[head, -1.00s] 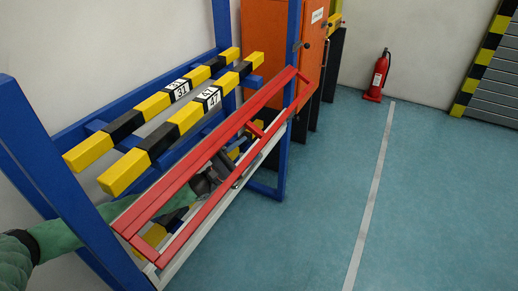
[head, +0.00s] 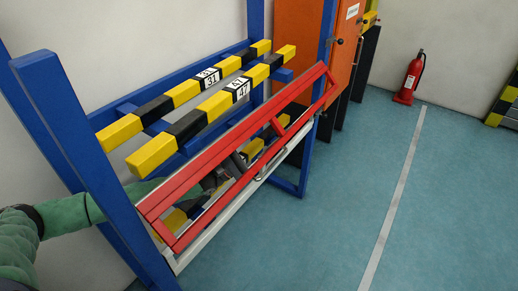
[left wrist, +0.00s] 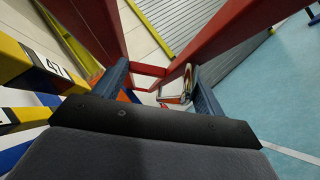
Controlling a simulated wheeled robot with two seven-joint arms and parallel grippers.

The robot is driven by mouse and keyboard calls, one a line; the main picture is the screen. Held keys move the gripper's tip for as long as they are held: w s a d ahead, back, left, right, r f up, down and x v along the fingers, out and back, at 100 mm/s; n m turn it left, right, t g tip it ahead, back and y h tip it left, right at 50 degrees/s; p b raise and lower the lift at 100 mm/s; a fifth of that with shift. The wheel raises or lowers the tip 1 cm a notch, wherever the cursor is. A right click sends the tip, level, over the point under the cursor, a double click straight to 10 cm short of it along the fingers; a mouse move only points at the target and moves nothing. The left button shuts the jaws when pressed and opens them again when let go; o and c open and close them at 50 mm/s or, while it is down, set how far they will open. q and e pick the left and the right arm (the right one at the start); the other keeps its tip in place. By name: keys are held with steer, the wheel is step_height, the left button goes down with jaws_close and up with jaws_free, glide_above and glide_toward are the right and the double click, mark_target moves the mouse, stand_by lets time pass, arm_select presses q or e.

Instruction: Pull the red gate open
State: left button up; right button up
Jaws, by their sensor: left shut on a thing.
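The red gate (head: 222,150) is a long frame of red bars with short crosspieces, slanting along the front of a blue rack (head: 62,130). A white rail (head: 205,243) runs along its lower side. My left arm comes in from the left behind the blue post. My left gripper (head: 226,174) is at the gate between its long bars, shut on the gate, partly hidden by the upper bar. In the left wrist view, the gripper's fingers (left wrist: 157,88) stand between the red bars of the gate (left wrist: 225,32), with a red crosspiece beyond. The exact contact is hidden. My right gripper is out of view.
Yellow-and-black beams (head: 187,127) numbered 31 and 47 lie behind the gate. An orange cabinet (head: 300,35) stands past the far end. A red fire extinguisher (head: 410,78) is by the back wall. The blue-green floor (head: 340,200) to the right is clear.

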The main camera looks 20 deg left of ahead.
arm_select(q)
steer(key=shift+o, duration=0.8)
steer(key=shift+s+a+r, duration=0.3)
steer(key=shift+s+a, duration=0.05)
steer(key=shift+a, duration=0.2)
steer(key=shift+v, duration=0.8)
steer(key=shift+c, duration=0.6)
steer(key=shift+b+v, duration=0.4)
steer(key=shift+v, duration=0.6)
steer(key=shift+c, duration=1.1)
steer(key=shift+a, duration=0.35)
steer(key=shift+c, duration=1.1)
steer(key=shift+b+v, duration=0.35)
steer(key=shift+v, duration=1.35)
steer(key=shift+s+d+f, duration=0.1)
